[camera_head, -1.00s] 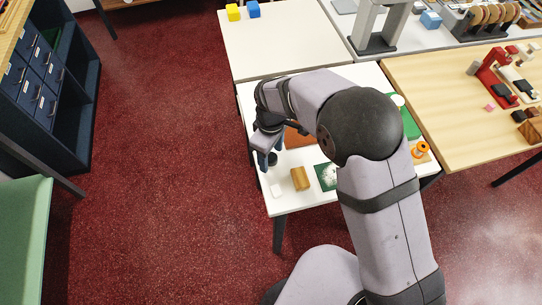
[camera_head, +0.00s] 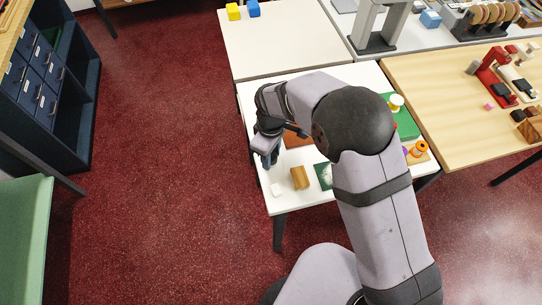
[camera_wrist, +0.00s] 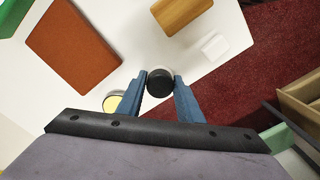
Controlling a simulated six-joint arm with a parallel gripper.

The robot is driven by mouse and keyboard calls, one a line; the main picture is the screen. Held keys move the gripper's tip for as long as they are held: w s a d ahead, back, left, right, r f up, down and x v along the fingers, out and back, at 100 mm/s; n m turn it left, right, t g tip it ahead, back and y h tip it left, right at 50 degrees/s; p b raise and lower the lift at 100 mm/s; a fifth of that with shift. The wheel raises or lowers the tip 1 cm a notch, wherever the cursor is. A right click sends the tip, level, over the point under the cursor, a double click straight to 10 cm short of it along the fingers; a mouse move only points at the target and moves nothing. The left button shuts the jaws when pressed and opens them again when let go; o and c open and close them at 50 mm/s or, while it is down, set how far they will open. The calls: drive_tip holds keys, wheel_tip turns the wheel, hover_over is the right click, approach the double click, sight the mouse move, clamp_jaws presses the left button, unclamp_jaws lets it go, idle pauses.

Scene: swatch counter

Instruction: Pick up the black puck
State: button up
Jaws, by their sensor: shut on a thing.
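The black puck (camera_wrist: 159,83) shows in the wrist view between the two blue fingers of my gripper (camera_wrist: 160,84), which is shut on it. In the head view my gripper (camera_head: 270,158) is over the left side of the white table (camera_head: 290,204). The puck is hidden or too small to make out there. How high it is held I cannot tell exactly.
A brown-orange block (camera_wrist: 73,46), a wooden block (camera_wrist: 181,12) and a small white block (camera_wrist: 214,46) lie near my gripper. A round yellow piece (camera_wrist: 113,103) is partly behind the left finger. The table's edge and red floor (camera_wrist: 255,80) are close by.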

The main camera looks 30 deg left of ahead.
wheel_tip(320, 180, up, 9)
drive_tip(key=b, duration=0.2)
drive_tip(key=shift+b, duration=0.35)
drive_tip(key=shift+r, duration=0.45)
drive_tip(key=shift+o, duration=0.5)
